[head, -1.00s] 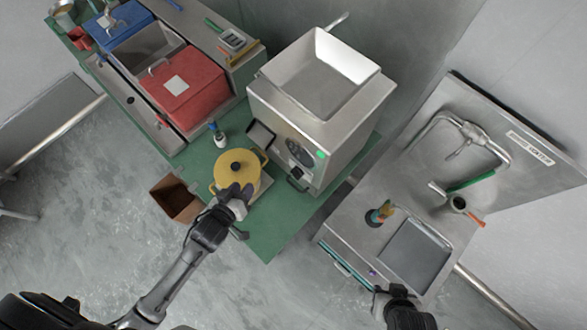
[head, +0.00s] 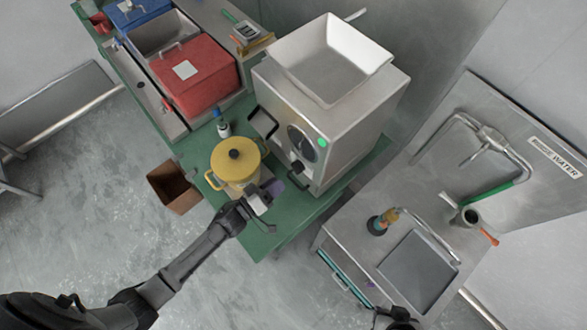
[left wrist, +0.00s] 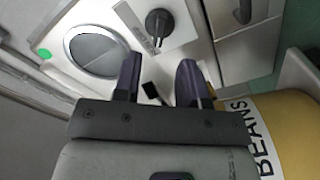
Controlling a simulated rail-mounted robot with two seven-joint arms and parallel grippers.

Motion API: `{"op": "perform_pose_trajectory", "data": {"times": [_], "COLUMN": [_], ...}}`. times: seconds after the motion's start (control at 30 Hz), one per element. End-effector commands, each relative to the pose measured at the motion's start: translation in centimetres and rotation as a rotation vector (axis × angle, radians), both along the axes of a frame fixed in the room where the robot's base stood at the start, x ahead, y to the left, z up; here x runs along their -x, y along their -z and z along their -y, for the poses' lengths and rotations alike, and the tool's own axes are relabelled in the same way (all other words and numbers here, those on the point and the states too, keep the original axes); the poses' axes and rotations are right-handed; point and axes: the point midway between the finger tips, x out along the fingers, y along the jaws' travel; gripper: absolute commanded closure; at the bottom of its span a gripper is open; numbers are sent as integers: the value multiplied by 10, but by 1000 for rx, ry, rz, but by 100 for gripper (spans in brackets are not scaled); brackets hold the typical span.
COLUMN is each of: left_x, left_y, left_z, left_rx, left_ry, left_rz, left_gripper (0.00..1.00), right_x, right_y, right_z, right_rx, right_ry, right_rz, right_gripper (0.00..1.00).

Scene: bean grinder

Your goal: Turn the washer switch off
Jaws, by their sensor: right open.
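The steel machine (head: 335,150) stands on the green table, with a round dark window, a green light (head: 323,143) and a black knob (head: 297,168) on its front. The left wrist view shows the black knob (left wrist: 159,22) beside a small unreadable label, and a small black switch-like part (left wrist: 150,91) between my fingers. I cannot tell which is the washer switch. My left gripper (head: 274,190) is open and empty in front of the machine, beside the yellow pot; its fingers (left wrist: 160,80) stand apart. My right gripper (head: 393,318) is at the bottom edge by the sink, partly cut off.
The yellow pot (head: 236,165), marked BEANS in the left wrist view (left wrist: 290,125), stands close to my left gripper. A small bottle (head: 222,126) is behind it. A brown box (head: 173,187) is on the floor. The sink unit (head: 345,238) stands right.

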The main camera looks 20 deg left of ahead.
Motion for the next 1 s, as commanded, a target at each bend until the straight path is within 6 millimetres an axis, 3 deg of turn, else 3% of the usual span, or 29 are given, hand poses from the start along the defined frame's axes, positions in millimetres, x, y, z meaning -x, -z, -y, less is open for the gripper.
{"op": "perform_pose_trajectory", "data": {"times": [0.2, 0.4, 0.97, 1.0], "left_x": [-36, -57, -69, -69], "left_y": [-1, 0, 0, 0], "left_z": [18, 28, 34, 34], "left_rx": [2, 1, 0, 0], "left_ry": [-1, -2, -1, -1], "left_rz": [1, 1, -1, -1], "left_gripper": [62, 62, 62, 66], "right_x": [0, 1, 1, 1], "right_y": [-1, -1, -1, -1], "right_z": [2, 4, 2, 2], "right_rx": [7, 14, 5, 5], "right_ry": [-4, -8, -2, -2], "right_rz": [0, -1, -2, -2], "right_gripper": [57, 57, 57, 57]}}
